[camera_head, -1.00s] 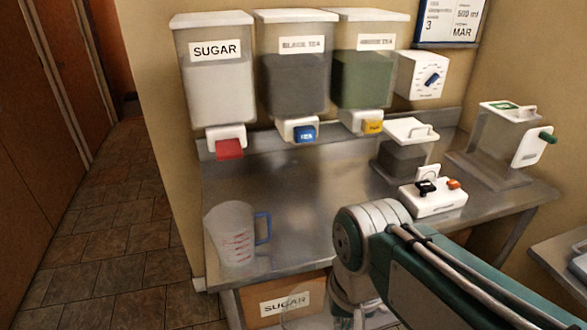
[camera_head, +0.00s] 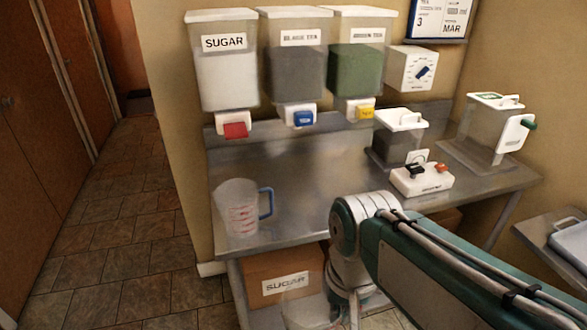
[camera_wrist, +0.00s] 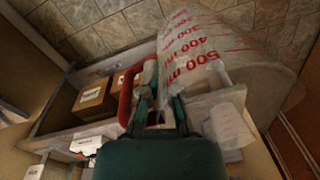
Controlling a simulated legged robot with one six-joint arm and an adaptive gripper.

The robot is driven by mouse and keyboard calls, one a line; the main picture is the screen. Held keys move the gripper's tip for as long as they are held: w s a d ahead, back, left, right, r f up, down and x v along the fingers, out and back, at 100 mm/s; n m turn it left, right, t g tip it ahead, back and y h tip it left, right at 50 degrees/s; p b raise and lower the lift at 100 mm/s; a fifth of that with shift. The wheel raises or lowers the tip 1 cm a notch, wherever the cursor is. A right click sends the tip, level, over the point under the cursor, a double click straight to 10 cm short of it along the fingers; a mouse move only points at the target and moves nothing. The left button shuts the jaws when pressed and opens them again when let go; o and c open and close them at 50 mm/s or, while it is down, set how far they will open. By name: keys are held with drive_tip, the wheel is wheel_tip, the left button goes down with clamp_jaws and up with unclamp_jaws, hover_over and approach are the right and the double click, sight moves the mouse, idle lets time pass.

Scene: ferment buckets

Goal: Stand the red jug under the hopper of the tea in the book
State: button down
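The red jug (camera_wrist: 205,50) is clear, with red volume marks and a red handle (camera_wrist: 127,95). It fills the upper part of the wrist view, where my gripper (camera_wrist: 158,100) is shut on the handle. In the head view a faint clear shape, seemingly this jug (camera_head: 308,312), shows low in front of the counter. The black tea hopper (camera_head: 297,72) has a blue tap (camera_head: 303,118); the hopper labelled apparently green tea (camera_head: 354,70) has a yellow tap (camera_head: 364,112). The book (camera_head: 441,18) on the wall reads TEA, 3 and MAR; its tea type is unreadable.
A blue-handled jug (camera_head: 240,208) stands on the counter's left front. The sugar hopper (camera_head: 227,78) has a red tap. A switch box (camera_head: 421,180) and lidded containers stand at the right. The counter (camera_head: 310,175) below the tea hoppers is clear.

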drive_tip(key=w+d+f, duration=0.4)
drive_tip(key=w+f, duration=0.8)
drive_tip(key=w, duration=0.1)
drive_tip(key=w+d+f, duration=0.4)
drive_tip(key=w+f, duration=0.8)
drive_tip(key=f, duration=0.1)
drive_tip(key=shift+w+d+f, duration=0.15)
drive_tip(key=shift+w, duration=0.25)
drive_tip(key=shift+f, duration=0.1)
